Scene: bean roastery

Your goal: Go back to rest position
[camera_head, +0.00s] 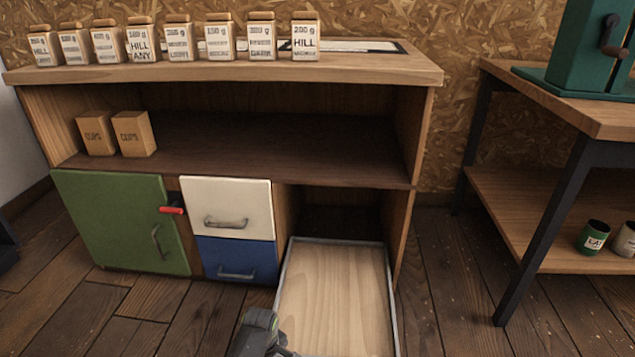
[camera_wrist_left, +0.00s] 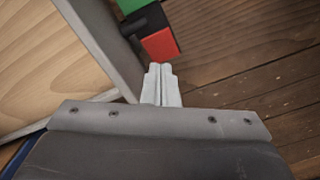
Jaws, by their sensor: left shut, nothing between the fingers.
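My left gripper (camera_head: 268,340) shows at the bottom edge of the head view, beside the left rim of the pulled-out tray (camera_head: 284,290). In the left wrist view its pale fingers (camera_wrist_left: 161,84) are together with nothing between them. The tray's grey rim (camera_wrist_left: 98,45) runs just left of the fingers there. A red block (camera_wrist_left: 160,43) with black and green parts lies beyond the fingertips; I cannot tell whether they touch. My right gripper is not in view.
A cabinet has a green door (camera_head: 120,220) with a red latch (camera_head: 172,210), a white drawer (camera_head: 228,200) and a blue drawer (camera_head: 236,262). Several labelled containers stand on top. A side table (camera_head: 560,100) stands at right. Floor between is clear.

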